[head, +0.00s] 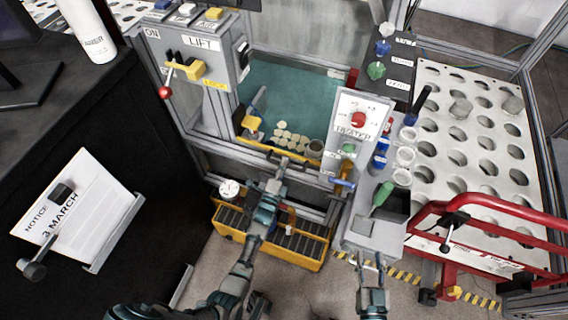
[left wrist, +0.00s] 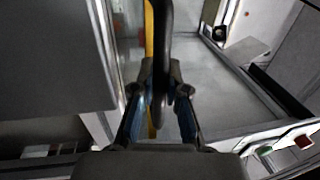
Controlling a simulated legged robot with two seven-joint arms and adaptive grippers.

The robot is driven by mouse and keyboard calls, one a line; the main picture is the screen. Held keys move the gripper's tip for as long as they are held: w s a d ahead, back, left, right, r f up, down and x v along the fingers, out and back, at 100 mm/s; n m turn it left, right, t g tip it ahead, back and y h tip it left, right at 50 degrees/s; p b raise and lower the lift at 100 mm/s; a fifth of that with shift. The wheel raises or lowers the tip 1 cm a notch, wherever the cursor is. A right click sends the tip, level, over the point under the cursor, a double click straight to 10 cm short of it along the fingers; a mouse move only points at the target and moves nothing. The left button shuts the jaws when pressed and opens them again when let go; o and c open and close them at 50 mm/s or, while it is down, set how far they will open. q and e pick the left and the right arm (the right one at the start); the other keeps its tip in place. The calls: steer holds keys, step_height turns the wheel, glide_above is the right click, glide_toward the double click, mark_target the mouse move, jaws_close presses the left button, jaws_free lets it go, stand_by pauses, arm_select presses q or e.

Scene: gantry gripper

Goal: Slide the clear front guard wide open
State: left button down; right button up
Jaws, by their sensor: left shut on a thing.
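The clear front guard shows by its yellow edge strip (head: 252,146), low across the front of the machine bay. A dark handle sits on this strip. My left gripper (head: 282,172) is at the handle, below the bay opening. In the left wrist view my left gripper (left wrist: 160,92) is shut around the dark bar handle (left wrist: 163,45), with the yellow strip (left wrist: 150,125) behind it. The clear pane is hard to make out. My right gripper (head: 371,262) is empty, its fingers apart, in front of the grey box at the right.
A yellow-edged roller tray (head: 314,262) lies below the bay. The LIFT panel (head: 201,48) is at the left and the HEATER panel (head: 355,116) at the right. A red rail (head: 480,210) stands at the far right. Pale discs (head: 291,137) lie inside the bay.

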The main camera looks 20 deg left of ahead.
arm_select(q)
steer(key=shift+d, duration=0.2)
steer(key=c, duration=1.2)
jaws_free()
steer(key=s, duration=0.4)
steer(key=s+f, duration=0.1)
steer(key=s, duration=0.3)
steer(key=s+f, duration=0.1)
steer(key=s, duration=0.2)
steer(key=shift+s+a+f, duration=0.1)
steer(key=shift+s+a, duration=0.05)
steer(key=shift+s, duration=0.25)
